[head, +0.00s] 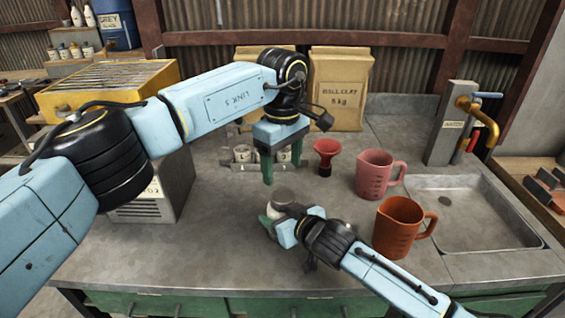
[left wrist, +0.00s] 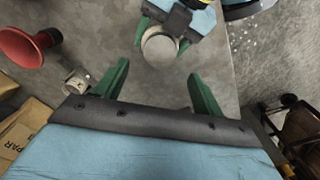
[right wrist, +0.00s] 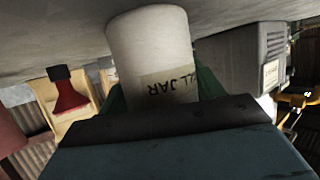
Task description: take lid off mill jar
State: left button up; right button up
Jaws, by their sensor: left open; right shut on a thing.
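The mill jar (right wrist: 155,60) is a white cylinder with a label reading "LL JAR" in the right wrist view. My right gripper (head: 275,222) is shut around the jar near the front middle of the bench. The jar's round grey lid (head: 284,196) shows from above in the head view and in the left wrist view (left wrist: 159,46). My left gripper (head: 267,168) is open and empty, pointing down above and slightly behind the jar. In the left wrist view its two green fingers (left wrist: 156,88) are apart, with the lid beyond their tips. The lid appears to be on the jar.
A red funnel (head: 326,150), a pink jug (head: 374,177) and an orange jug (head: 398,232) stand right of the jar. The sink (head: 470,215) is at the right.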

aim_at(283, 195)
pick_arm(q)
jog(key=shift+f+m, duration=0.25)
jog(key=shift+m, duration=0.05)
jog(key=shift+f, duration=3.55)
jog(key=c, duration=1)
jog(key=n, duration=0.6)
jog(key=shift+n, duration=0.4)
